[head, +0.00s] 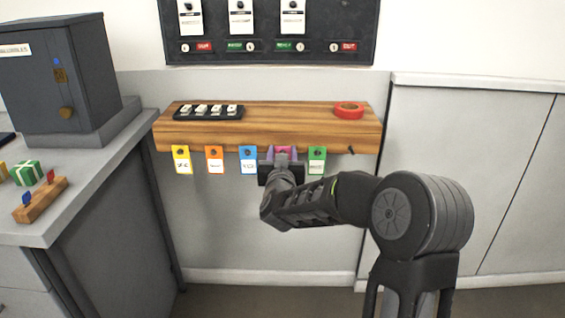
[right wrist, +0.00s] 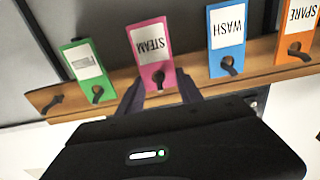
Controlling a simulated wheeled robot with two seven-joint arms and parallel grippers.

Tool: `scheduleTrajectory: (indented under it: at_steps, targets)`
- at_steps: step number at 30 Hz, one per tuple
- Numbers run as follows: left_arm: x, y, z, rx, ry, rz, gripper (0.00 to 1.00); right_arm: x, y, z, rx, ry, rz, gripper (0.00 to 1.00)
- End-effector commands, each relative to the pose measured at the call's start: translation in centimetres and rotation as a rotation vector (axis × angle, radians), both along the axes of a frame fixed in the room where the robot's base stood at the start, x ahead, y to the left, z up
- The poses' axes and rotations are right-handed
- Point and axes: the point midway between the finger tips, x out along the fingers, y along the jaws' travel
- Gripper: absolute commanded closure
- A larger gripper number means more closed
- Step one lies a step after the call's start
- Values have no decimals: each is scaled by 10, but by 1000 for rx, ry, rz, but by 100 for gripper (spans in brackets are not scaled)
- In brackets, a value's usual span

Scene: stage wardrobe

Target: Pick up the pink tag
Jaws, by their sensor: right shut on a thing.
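The pink tag (right wrist: 151,58) hangs from the front of the wooden shelf and reads STEAM in the right wrist view, where the picture is upside down. In the head view only a little of the pink tag (head: 285,150) shows behind my right gripper (head: 283,157). My right gripper (right wrist: 160,88) is shut on the pink tag near its hole, with one dark finger on each side. The tag is still at its place in the row, between the blue tag (head: 248,160) and the green tag (head: 317,160). My left gripper is not in view.
An orange tag (head: 214,160) and a yellow tag (head: 181,160) hang further left, and a bare peg (head: 351,150) is at the right. A red tape roll (head: 348,111) and a black tray (head: 209,112) lie on the shelf (head: 290,118). A grey counter (head: 95,185) stands at left.

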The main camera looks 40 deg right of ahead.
Motion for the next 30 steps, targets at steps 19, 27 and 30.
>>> scheduleTrajectory:
  at_steps: [19, 27, 30]
  targets:
    - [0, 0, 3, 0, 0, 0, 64, 0, 0, 5, -1, -1, 0, 95]
    - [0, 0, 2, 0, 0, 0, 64, -16, 13, 6, 0, 0, 1, 95]
    - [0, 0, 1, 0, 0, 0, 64, -29, 23, 6, 0, 0, 3, 95]
